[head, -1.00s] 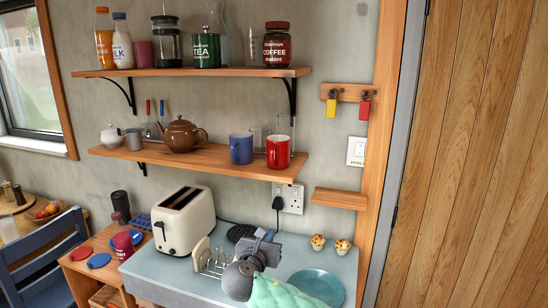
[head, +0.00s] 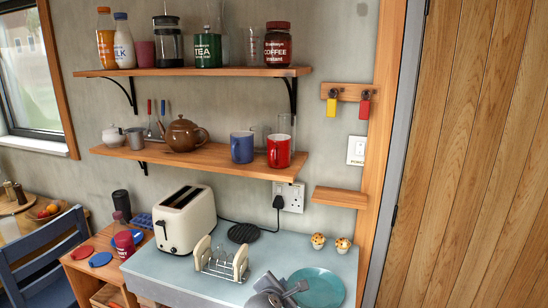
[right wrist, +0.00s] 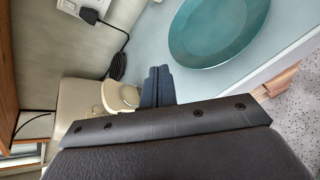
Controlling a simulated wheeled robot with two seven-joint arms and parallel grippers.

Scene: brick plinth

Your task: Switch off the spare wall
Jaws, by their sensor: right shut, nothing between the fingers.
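A white double wall socket (head: 290,196) is on the wall under the lower shelf. A black plug (head: 278,203) sits in its left outlet; the right outlet is empty. The socket's rockers are too small to tell on from off. In the right wrist view, part of the socket (right wrist: 72,7) and the plug (right wrist: 90,16) show at top left. My right gripper (head: 298,287) is shut and empty, low over the counter's front, well below the socket. Its fingers also show in the right wrist view (right wrist: 158,84). My left gripper is not in view.
A cream toaster (head: 186,220), a toast rack (head: 221,262) and a teal plate (head: 315,286) stand on the counter. A small ledge (head: 340,197) juts out right of the socket. A separate wall switch (head: 356,150) is above it. Two muffins (head: 330,242) sit at the back.

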